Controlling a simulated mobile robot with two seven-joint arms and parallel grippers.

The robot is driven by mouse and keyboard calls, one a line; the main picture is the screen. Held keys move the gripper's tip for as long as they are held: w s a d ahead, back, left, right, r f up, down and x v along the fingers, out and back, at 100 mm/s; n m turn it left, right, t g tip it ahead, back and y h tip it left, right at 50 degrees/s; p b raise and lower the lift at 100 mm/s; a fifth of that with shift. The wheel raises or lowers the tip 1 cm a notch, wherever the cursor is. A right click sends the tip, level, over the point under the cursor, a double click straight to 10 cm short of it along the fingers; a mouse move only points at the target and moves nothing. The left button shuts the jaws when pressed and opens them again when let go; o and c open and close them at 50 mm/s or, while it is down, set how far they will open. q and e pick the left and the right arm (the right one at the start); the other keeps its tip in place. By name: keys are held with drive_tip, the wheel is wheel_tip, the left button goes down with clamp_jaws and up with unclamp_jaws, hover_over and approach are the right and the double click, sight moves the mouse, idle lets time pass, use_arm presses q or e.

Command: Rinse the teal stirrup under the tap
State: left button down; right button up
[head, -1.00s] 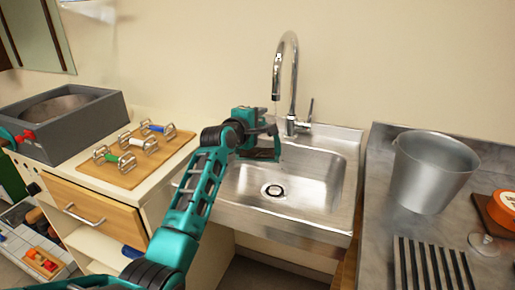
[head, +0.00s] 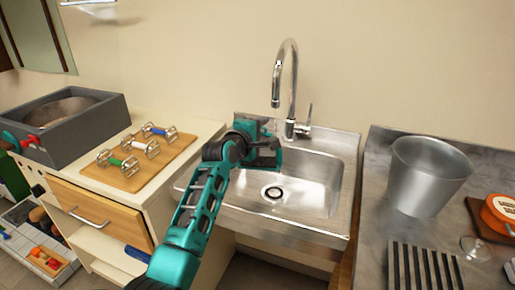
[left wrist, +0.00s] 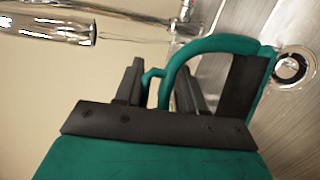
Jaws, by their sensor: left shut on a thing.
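My left gripper (head: 259,147) is shut on the teal stirrup (head: 279,157), over the back left part of the steel sink (head: 318,178). In the left wrist view the stirrup (left wrist: 178,66) shows as a teal loop with a dark tread, one side between the fingers (left wrist: 158,88). The chrome tap (head: 291,75) arches above, its spout mouth just above and close to the stirrup. In the left wrist view the spout (left wrist: 50,30) is at upper left, apart from the stirrup. A faint thin line leaves its mouth; I cannot tell if water touches the stirrup. My right gripper is not in view.
The drain (head: 273,193) is open to view. A wooden board (head: 118,178) with three metal pieces with coloured middles lies on the left counter beside a grey basin box (head: 100,120). A metal bucket (head: 425,180) and slotted rack (head: 400,270) stand on the right counter.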

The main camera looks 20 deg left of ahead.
use_arm(q)
drive_tip(key=shift+d+f+p+v, duration=0.15)
drive_tip(key=shift+p+v, duration=0.15)
drive_tip(key=shift+v, duration=0.65)
drive_tip(key=shift+d+f+p+v, duration=0.1)
drive_tip(key=shift+f+p+v, duration=0.15)
drive_tip(key=shift+v, duration=0.7)
drive_tip(key=shift+d+f+p+v, duration=0.15)
drive_tip(key=shift+p+v, duration=0.2)
drive_tip(key=shift+v, duration=0.65)
drive_tip(key=shift+s+r, duration=0.15)
drive_tip(key=s+r, duration=0.3)
drive_tip(key=s, duration=0.2)
drive_tip(key=shift+r, duration=0.35)
drive_tip(key=shift+w+d+f, duration=0.1)
drive_tip(key=shift+f, duration=0.05)
drive_tip(key=w+f, duration=0.3)
drive_tip(key=w, duration=0.3)
drive_tip(key=shift+w+f, duration=0.35)
